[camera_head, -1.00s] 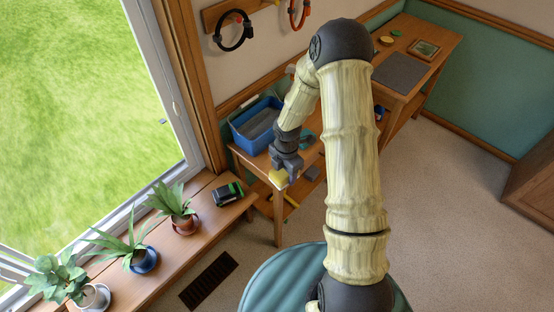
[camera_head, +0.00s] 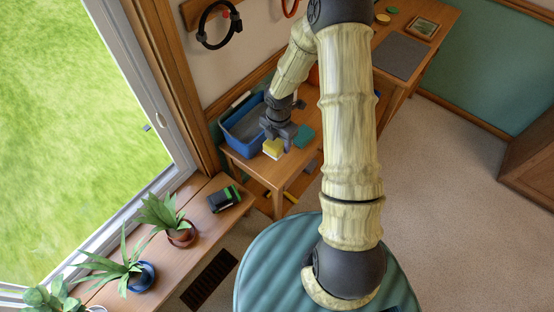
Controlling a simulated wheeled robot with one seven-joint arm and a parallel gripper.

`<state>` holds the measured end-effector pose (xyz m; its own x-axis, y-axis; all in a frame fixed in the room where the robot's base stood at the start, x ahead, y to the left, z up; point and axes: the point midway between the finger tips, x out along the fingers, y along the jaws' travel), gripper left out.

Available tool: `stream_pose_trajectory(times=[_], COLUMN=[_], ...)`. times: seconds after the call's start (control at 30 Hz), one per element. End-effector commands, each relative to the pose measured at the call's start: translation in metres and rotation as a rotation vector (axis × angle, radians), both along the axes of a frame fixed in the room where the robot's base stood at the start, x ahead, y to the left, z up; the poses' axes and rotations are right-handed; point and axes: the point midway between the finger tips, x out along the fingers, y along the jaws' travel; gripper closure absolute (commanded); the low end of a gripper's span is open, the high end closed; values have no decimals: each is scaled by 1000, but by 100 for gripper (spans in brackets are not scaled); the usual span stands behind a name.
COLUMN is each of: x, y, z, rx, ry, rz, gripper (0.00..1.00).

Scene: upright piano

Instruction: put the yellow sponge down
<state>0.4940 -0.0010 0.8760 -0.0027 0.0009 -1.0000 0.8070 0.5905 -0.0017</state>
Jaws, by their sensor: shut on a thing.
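The yellow sponge (camera_head: 272,146) is small and block-shaped, with a paler lower part. My gripper (camera_head: 279,138) is shut on it, pointing down. The sponge is over the front part of the small wooden table (camera_head: 293,167), just right of the blue bin. Whether its underside touches the tabletop cannot be told from this view. My gripper and wrist hide part of the table and some of the bin's right side.
A blue bin (camera_head: 229,145) stands at the table's left. A teal item (camera_head: 304,135) lies right of my gripper. Potted plants (camera_head: 160,213) and a black-green box (camera_head: 224,198) line the window bench. A dark floor vent (camera_head: 209,280) lies below.

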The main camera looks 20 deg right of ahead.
Motion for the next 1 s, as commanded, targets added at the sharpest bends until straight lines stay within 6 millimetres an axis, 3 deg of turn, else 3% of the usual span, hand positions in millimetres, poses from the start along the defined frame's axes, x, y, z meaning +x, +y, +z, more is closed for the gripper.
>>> stream_pose_trajectory(times=[0.23, 0.6, 1.0], x=[-1, -1, -1], y=[2, 0, -1], z=[-6, -61, -70], rx=[0, 0, 0], ry=[3, 3, 1], rz=[3, -2, -3], gripper=[64, 64, 64])
